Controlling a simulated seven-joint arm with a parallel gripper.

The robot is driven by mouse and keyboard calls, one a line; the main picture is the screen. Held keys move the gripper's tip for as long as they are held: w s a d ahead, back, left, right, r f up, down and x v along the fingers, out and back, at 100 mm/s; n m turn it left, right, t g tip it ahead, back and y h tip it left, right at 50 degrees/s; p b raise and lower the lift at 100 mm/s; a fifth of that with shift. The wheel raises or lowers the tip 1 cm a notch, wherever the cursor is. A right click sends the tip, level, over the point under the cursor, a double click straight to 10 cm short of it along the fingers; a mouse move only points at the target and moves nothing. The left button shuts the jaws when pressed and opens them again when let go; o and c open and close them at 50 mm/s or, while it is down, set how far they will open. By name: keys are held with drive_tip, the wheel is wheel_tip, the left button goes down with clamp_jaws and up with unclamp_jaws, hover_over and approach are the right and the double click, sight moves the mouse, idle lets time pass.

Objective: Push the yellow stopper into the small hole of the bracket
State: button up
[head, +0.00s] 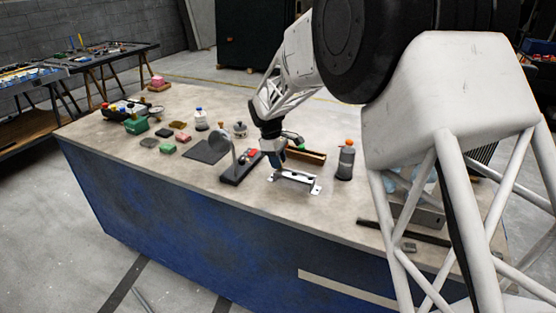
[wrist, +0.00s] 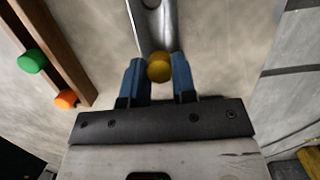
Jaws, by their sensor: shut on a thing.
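My gripper (wrist: 159,75) is shut on the yellow stopper (wrist: 159,68), which sits between its two blue fingertips in the wrist view. The silver bracket (wrist: 155,25) lies just beyond the stopper, and its near end is partly covered by it. A dark opening shows in the bracket near the top edge of that view. I cannot tell whether the stopper touches the bracket or which hole it is over. In the head view my gripper (head: 275,158) points down at the left end of the bracket (head: 297,181) on the bench. The stopper cannot be made out there.
A wooden tray (head: 312,155) lies behind the bracket; in the wrist view a green stopper (wrist: 33,62) and an orange one (wrist: 65,99) are at it. A dark stand with a disc (head: 240,170) is left. Bench front is clear.

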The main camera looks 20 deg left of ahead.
drive_tip(key=shift+f, duration=0.1)
drive_tip(key=o, duration=1.4)
drive_tip(key=shift+o, duration=0.2)
drive_tip(key=shift+d+v, duration=0.2)
drive_tip(key=shift+v, duration=0.8)
drive_tip(key=shift+d+v, duration=0.2)
drive_tip(key=shift+v, duration=0.75)
drive_tip(key=shift+d+v, duration=0.2)
drive_tip(key=shift+v, duration=0.8)
drive_tip(key=shift+c, duration=0.3)
